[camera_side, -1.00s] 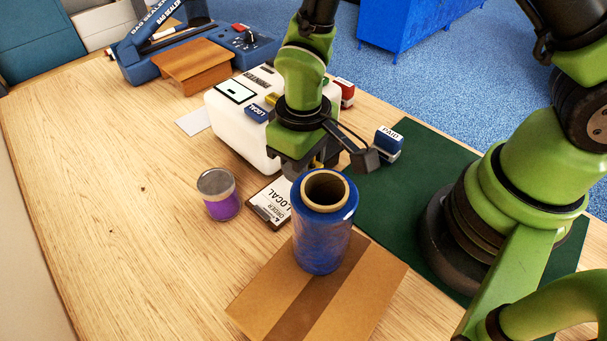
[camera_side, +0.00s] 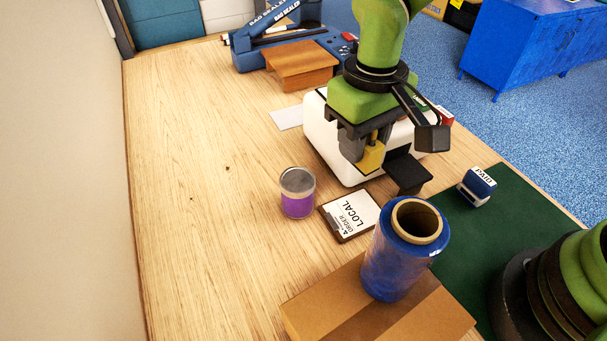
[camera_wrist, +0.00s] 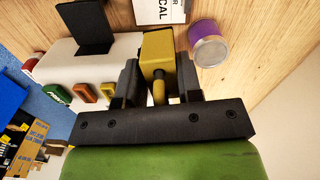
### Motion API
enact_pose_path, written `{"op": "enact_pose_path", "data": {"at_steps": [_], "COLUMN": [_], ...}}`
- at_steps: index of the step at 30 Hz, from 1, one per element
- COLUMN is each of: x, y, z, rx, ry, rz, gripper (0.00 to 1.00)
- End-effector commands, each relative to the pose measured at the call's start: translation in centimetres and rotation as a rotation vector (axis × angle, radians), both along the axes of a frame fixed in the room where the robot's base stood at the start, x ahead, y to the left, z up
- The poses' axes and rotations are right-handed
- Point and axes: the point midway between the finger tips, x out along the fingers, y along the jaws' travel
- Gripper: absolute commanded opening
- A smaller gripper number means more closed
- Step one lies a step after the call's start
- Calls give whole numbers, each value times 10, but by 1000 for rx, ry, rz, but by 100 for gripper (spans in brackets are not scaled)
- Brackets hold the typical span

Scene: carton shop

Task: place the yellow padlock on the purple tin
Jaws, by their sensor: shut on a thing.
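The yellow padlock (camera_side: 371,158) is held in my gripper (camera_side: 362,146), off the table and by the front of the white printer. In the wrist view my gripper (camera_wrist: 159,82) is shut on the padlock (camera_wrist: 157,48), with its shackle between the fingers and its body beyond the tips. The purple tin (camera_side: 297,203) stands upright on the table, left of and apart from the padlock. Its greyish round top is bare. The tin also shows in the wrist view (camera_wrist: 208,45), to the right of the padlock.
The white printer (camera_side: 328,145) is behind my gripper. A black stand (camera_side: 408,172) is just right of the padlock. A LOCAL order clipboard (camera_side: 350,215) lies beside the tin. A blue film roll (camera_side: 392,265) stands on a carton (camera_side: 325,300). The table left of the tin is clear.

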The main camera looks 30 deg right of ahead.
Motion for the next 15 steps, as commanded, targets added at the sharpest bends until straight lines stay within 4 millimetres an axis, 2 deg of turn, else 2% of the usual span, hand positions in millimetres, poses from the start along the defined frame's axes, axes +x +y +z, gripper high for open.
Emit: {"op": "enact_pose_path", "data": {"at_steps": [1, 6, 15], "x": [10, 33, 48], "y": [11, 40, 73], "z": [5, 25, 51], "rx": [2, -4, 0], "ry": [-5, -4, 2], "rz": [-7, -48, -112], "gripper": [0, 0, 0]}}
